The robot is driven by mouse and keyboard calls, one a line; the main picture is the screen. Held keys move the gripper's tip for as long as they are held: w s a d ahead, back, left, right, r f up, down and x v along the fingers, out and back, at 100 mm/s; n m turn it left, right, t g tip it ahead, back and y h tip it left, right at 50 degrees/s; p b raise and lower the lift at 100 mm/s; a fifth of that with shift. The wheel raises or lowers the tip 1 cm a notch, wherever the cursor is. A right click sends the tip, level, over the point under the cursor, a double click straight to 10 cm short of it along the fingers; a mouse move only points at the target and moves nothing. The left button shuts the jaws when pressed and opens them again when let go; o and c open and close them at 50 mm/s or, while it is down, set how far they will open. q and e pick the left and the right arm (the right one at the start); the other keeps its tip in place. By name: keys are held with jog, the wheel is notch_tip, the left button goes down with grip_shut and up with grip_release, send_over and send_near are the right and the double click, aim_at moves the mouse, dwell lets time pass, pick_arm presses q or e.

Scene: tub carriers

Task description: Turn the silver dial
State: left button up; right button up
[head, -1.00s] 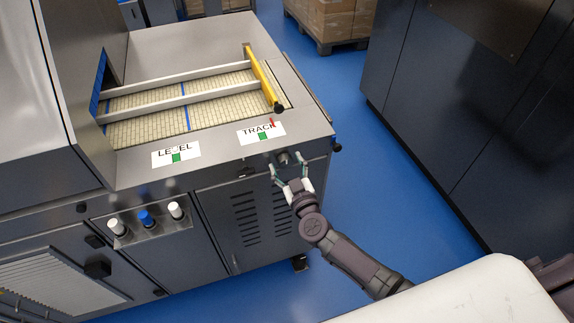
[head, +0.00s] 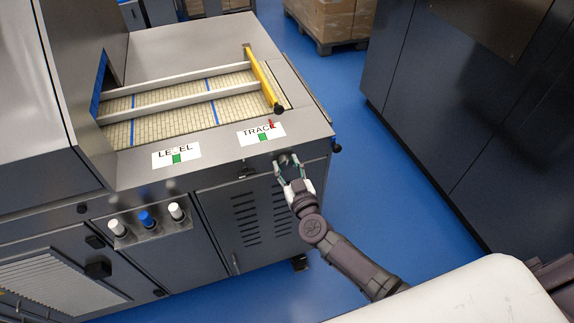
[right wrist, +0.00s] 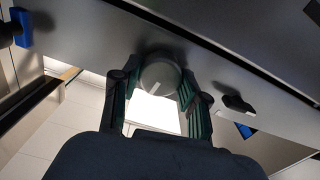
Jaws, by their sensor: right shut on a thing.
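The silver dial (right wrist: 158,74) is a round knob with a light pointer line, on the machine's front face below the TRACK label (head: 261,133). In the head view the dial (head: 284,160) is small and partly hidden by my fingers. My right gripper (head: 286,163) is shut on the dial, with one finger on each side. The right wrist view also shows my right gripper (right wrist: 156,88), its dark green fingers flanking the dial. The label has a green patch and a small red pointer above it. My left gripper is not in view.
A small black knob (right wrist: 236,104) sits beside the dial. White and blue knobs (head: 147,219) are lower left, under the LEVEL label (head: 176,155). A yellow bar (head: 264,80) edges the conveyor above. Blue floor lies open to the right, before a dark cabinet (head: 450,110).

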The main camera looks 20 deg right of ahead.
jog(key=m, duration=0.9)
jog(key=shift+f, duration=0.1)
jog(key=m+b, duration=0.1)
jog(key=m, duration=0.4)
jog(key=shift+d+b, duration=0.1)
jog(key=shift+b, duration=0.3)
jog(key=m+b, duration=0.1)
jog(key=m, duration=0.5)
jog(key=o, duration=1.1)
jog(key=shift+o, duration=0.2)
jog(key=shift+s, duration=0.1)
